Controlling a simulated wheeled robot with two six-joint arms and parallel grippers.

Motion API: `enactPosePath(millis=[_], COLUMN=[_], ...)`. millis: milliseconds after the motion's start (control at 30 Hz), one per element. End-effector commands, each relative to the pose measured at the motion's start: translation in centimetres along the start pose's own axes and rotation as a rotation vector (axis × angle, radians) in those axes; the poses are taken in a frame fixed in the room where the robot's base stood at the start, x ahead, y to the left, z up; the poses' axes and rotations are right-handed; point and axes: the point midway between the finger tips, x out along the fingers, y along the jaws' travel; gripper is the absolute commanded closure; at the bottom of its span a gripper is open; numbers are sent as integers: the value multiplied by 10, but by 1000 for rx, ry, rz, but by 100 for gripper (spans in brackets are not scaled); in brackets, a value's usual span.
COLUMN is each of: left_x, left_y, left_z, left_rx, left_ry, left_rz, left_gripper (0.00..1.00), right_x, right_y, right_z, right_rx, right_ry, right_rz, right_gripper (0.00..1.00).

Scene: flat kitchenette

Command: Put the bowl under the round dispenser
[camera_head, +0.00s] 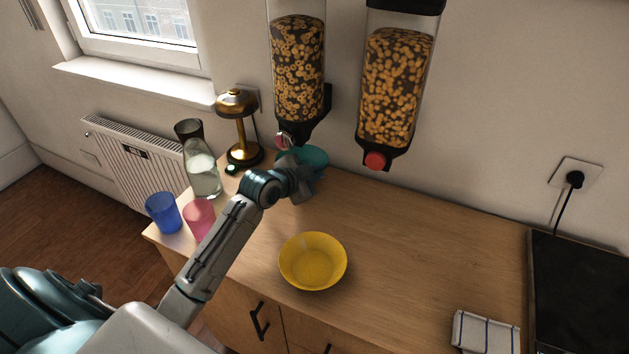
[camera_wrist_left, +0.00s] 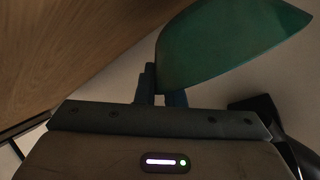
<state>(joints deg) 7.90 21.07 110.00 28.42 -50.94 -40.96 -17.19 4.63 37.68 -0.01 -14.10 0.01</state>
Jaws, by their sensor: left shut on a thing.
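A teal bowl (camera_head: 314,156) is at the back of the wooden counter, just below the left dispenser, partly hidden by my arm. My left gripper (camera_head: 303,180) is shut on the bowl's rim; the bowl (camera_wrist_left: 230,45) also fills the upper right of the left wrist view, above the fingers (camera_wrist_left: 160,88). I cannot tell whether the bowl touches the counter. The left dispenser (camera_head: 299,75) looks round and holds ring-shaped cereal. The right dispenser (camera_head: 393,85) looks more box-shaped, with a red knob. A yellow bowl (camera_head: 313,262) stands upright near the front edge. My right gripper is not in view.
A blue cup (camera_head: 163,213), a pink cup (camera_head: 199,217), a glass carafe (camera_head: 203,172) and a brass lamp (camera_head: 240,125) stand at the left. A folded cloth (camera_head: 485,332) and black hob (camera_head: 580,290) are at the right. The counter's middle right is clear.

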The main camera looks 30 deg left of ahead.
Motion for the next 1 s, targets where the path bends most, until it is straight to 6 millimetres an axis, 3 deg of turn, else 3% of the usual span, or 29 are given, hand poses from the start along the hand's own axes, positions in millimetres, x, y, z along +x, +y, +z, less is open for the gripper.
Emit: enactPosePath(millis=[200,467,500,600,1000], left_x=[11,13,13,13,4], left_y=[15,18,19,19,18], left_z=[21,25,26,26,27], left_rx=[-1,1,0,0,3], left_ry=[-3,-1,-2,-2,-3], left_rz=[1,-1,1,1,0], left_gripper=[100,100,86,69,69], right_x=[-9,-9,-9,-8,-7], right_y=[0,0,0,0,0], right_z=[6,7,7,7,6], right_rx=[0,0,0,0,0], right_ry=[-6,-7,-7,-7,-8], right_rz=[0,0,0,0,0], right_gripper=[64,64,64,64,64])
